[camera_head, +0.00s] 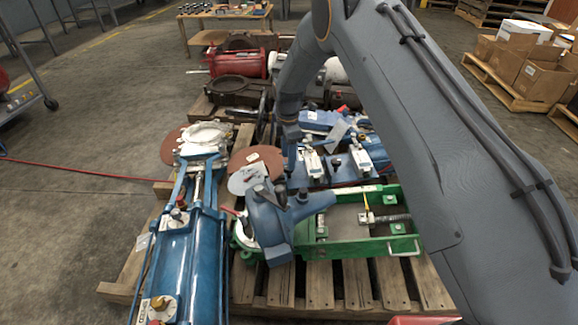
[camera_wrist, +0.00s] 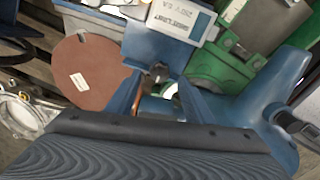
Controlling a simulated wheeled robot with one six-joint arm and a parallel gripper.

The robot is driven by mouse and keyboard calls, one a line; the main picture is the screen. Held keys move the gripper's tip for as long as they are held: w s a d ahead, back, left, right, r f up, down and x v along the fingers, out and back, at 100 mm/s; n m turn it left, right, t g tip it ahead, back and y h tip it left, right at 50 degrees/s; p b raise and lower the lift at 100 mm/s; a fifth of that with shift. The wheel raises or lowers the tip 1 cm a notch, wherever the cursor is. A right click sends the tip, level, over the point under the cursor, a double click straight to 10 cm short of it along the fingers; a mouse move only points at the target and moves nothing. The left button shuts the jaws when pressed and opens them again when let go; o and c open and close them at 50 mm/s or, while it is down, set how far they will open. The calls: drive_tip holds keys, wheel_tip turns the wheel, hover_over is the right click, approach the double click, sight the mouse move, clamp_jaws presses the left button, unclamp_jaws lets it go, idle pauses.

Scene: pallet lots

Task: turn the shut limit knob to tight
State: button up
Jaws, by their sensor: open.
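A blue cylinder unit (camera_head: 178,262) lies on the pallet at the left in the head view. I cannot tell for sure which one is the shut limit knob. My gripper (camera_wrist: 160,95) is open, with two blue fingers apart in the wrist view and a small dark metal part visible beyond them. In the head view it is over the pallet's middle, apart from the dial.
A blue casting (camera_head: 272,228) stands close to my gripper, by a green frame (camera_head: 405,245). A brown disc (camera_wrist: 90,72) with a label lies nearby. Blue units with white blocks (camera_head: 312,163) crowd behind. Cartons (camera_head: 537,80) stand at the right. The floor at left is mostly clear.

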wheel_tip(320, 180, down, 4)
drive_tip(key=shift+r+b, duration=0.1)
drive_tip(key=shift+b, duration=0.3)
drive_tip(key=c, duration=1)
drive_tip(key=shift+c, duration=0.2)
